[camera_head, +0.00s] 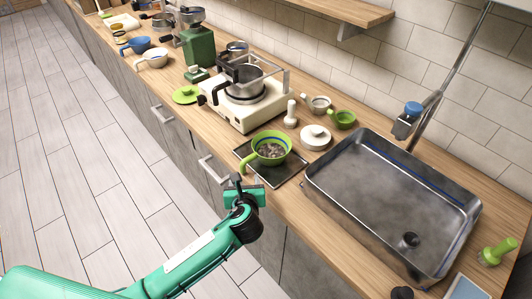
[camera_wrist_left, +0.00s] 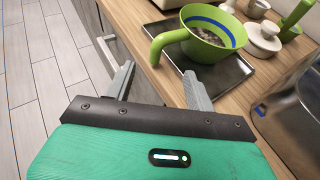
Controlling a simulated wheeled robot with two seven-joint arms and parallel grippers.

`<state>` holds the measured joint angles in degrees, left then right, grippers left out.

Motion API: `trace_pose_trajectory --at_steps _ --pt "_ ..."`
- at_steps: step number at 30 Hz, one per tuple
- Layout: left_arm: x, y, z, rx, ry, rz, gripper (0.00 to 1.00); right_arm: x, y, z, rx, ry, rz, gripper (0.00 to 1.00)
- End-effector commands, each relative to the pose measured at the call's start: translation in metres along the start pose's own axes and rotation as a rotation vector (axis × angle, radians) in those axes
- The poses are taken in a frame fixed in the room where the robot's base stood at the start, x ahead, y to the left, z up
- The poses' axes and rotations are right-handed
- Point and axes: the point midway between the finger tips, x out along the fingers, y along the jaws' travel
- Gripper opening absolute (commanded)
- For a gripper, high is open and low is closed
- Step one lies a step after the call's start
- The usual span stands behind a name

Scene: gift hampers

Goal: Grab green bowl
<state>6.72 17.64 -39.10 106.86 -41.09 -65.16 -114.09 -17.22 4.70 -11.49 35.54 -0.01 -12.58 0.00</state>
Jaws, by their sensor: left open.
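The green bowl (camera_head: 272,147) has a blue inner band, a side handle and dark contents. It stands upright on a dark square tray (camera_head: 288,176) near the counter's front edge. In the left wrist view the bowl (camera_wrist_left: 212,52) is at upper right, its handle pointing left. My left gripper (camera_head: 240,186) is at the counter edge, just in front of the tray. In the left wrist view its two fingers (camera_wrist_left: 157,84) are apart with nothing between them. The bowl lies beyond the fingertips, and I see no contact. My right gripper is in neither view.
A metal sink (camera_head: 330,200) is right of the tray. A cream stove (camera_head: 240,112) with a pot stands behind. A white lidded jar (camera_head: 315,137) and small green cup (camera_head: 342,119) are near the wall. Drawer handles (camera_head: 213,170) stick out from the cabinet front.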

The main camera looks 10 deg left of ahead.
Motion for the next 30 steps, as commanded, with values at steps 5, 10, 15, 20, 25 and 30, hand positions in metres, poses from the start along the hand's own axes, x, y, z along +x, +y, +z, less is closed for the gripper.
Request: trace_pose_trajectory --at_steps 5,10,15,20,25,30 --pt "0.030 0.000 0.001 -0.002 0.002 0.001 0.55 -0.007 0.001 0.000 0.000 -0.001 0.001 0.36" --pt "0.044 0.000 0.000 -0.002 0.002 -0.001 0.55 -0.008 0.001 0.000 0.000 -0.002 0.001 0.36" --pt "0.053 0.000 0.003 -0.003 0.003 0.000 0.55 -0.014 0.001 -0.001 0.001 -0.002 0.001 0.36" --pt "0.073 0.001 0.007 -0.003 0.004 0.001 0.55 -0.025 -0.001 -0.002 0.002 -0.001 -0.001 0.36" --pt "0.092 0.001 0.005 -0.003 0.002 0.000 0.55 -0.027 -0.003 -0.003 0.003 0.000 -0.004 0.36" --pt "0.097 0.001 0.004 -0.003 0.003 -0.001 0.55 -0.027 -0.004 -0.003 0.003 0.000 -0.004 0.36"
